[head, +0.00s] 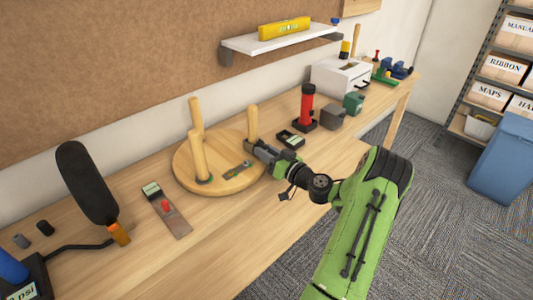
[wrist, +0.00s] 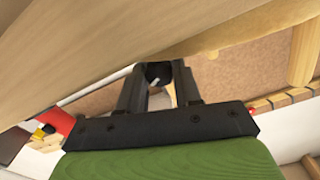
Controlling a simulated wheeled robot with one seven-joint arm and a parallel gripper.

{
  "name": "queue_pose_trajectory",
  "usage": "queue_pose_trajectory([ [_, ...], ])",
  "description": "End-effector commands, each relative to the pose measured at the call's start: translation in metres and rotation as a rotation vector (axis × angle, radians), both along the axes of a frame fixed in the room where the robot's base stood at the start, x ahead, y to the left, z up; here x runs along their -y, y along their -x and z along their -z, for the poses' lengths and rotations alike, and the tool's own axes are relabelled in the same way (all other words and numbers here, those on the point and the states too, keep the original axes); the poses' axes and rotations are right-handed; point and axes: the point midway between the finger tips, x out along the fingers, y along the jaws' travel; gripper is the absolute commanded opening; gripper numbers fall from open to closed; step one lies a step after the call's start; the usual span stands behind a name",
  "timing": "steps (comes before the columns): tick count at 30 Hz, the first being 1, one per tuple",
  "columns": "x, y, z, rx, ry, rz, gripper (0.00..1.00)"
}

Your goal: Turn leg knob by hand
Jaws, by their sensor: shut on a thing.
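A round wooden stool seat (head: 228,184) lies on the workbench with three wooden legs standing up from it. My gripper (head: 256,146) is at the base of the right leg (head: 252,120). In the wrist view, my gripper (wrist: 158,82) has its two dark fingers on either side of a small black knob (wrist: 158,70) with a pale mark, and is shut on it. The head view hides this knob behind my gripper.
A flat tool with a red knob (head: 166,207) lies left of the seat. A black-headed tool with an orange handle (head: 88,185) stands further left. A red and black cylinder (head: 306,106) and a dark block (head: 332,116) stand to the right. The bench front is clear.

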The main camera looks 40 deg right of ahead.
Motion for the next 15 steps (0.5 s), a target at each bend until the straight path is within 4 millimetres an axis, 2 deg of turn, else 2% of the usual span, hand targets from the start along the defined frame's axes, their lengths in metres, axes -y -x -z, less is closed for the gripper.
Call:
queue_pose_trajectory([
  [4,0.0000,0.0002,0.0005,-0.002,0.001,-0.001,0.03],
  [5,0.0000,0.0002,0.0004,-0.002,0.002,-0.001,0.38],
  [9,0.0000,0.0002,0.0003,-0.002,0.002,-0.001,0.57],
  [15,0.0000,0.0001,0.0002,-0.001,0.003,0.000,0.57],
])
